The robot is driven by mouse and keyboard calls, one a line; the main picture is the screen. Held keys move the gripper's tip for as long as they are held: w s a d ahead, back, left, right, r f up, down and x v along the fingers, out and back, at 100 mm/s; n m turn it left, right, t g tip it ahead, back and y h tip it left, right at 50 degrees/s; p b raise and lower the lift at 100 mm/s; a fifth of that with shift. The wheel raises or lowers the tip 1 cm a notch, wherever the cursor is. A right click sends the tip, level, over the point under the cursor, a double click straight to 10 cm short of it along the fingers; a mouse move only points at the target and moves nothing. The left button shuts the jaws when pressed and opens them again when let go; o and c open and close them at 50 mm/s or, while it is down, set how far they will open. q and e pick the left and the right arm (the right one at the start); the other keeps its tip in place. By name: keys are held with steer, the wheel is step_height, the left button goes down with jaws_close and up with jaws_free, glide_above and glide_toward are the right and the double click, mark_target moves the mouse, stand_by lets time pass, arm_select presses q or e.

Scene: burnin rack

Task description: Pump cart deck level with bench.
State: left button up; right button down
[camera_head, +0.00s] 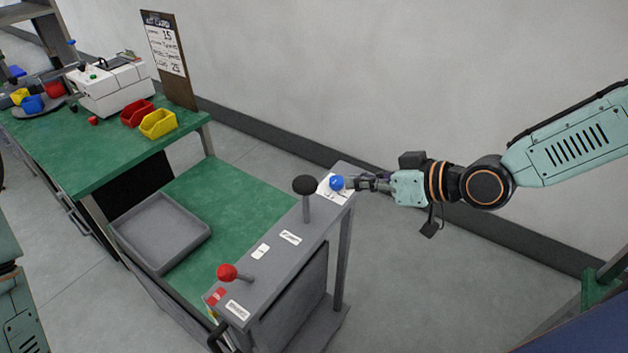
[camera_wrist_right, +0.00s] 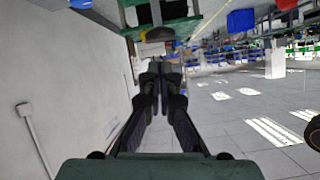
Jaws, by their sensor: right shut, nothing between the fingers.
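The cart has a green deck (camera_head: 238,190) with a grey panel (camera_head: 277,252) along its right side. The deck looks lower than the green bench top (camera_head: 95,150). On the panel are a red-knobbed lever (camera_head: 228,272), an upright black-knobbed lever (camera_head: 304,187) and a blue knob (camera_head: 336,183) at the far end, by a white label. My right gripper (camera_head: 356,183) is shut and empty, its tips just right of the blue knob; I cannot tell if they touch. The shut fingers also show in the wrist view (camera_wrist_right: 158,88). My left gripper is out of view.
A grey tray (camera_head: 160,232) sits on the deck's left part. The bench holds a red bin (camera_head: 137,112), a yellow bin (camera_head: 158,124), a white machine (camera_head: 112,88) and a sign board (camera_head: 168,55). A wall stands behind; the floor right of the cart is clear.

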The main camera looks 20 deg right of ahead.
steer(key=r, duration=0.1)
steer(key=n+t+y, duration=0.1)
steer(key=r+n+t, duration=0.1)
steer(key=shift+s+a+r, duration=0.1)
steer(key=shift+a+r, duration=0.15)
steer(key=shift+r, duration=0.05)
steer(key=shift+f, duration=0.1)
